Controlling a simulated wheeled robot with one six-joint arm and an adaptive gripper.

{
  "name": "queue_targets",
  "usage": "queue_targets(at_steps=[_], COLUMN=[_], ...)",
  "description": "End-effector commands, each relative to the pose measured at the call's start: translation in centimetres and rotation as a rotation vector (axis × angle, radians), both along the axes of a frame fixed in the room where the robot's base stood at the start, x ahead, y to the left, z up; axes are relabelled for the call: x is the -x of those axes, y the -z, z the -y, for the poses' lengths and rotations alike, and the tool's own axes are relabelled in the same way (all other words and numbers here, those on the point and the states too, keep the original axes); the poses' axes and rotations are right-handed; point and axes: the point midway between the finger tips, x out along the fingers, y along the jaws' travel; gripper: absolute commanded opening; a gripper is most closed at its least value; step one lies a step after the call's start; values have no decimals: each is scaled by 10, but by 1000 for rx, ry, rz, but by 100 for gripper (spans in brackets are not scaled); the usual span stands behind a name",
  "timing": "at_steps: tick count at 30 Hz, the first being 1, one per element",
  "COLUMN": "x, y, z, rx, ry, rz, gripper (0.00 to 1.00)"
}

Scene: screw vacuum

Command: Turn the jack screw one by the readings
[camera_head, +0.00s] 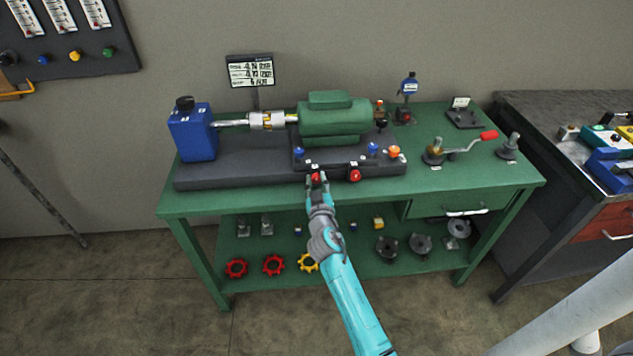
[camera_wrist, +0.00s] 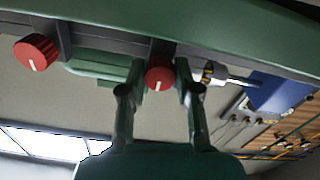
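A red knob with a white mark, a jack screw by its place, sits on the front edge of the dark machine base (camera_head: 230,176). This left red knob (camera_head: 316,177) is at my gripper tip (camera_head: 317,184). In the wrist view the red knob (camera_wrist: 160,76) lies between the two fingers of my gripper (camera_wrist: 160,72), with a narrow gap on each side. My gripper is open around it. A second red knob (camera_head: 354,175) sits to the right; it also shows in the wrist view (camera_wrist: 37,52). A readings display (camera_head: 251,71) stands behind; its text is too small to read.
A green motor (camera_head: 335,116) and a blue unit (camera_head: 193,133) joined by a shaft sit on the base. Blue and orange knobs stand near the motor. A red-handled crank (camera_head: 466,143) lies right. Handwheels and small parts lie on the shelf below.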

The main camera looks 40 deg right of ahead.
Motion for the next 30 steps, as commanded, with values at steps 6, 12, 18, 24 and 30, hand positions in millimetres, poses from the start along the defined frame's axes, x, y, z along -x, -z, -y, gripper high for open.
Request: queue_targets(at_steps=[6,12,18,24,30], x=[0,0,0,0,-1], y=[0,0,0,0,0], z=[0,0,0,-1,-1], rx=[1,29,116,255,413], ry=[-1,-1,0,-1,-1], rz=[-1,-20,-77,-171,-278], gripper=[0,0,0,0,0])
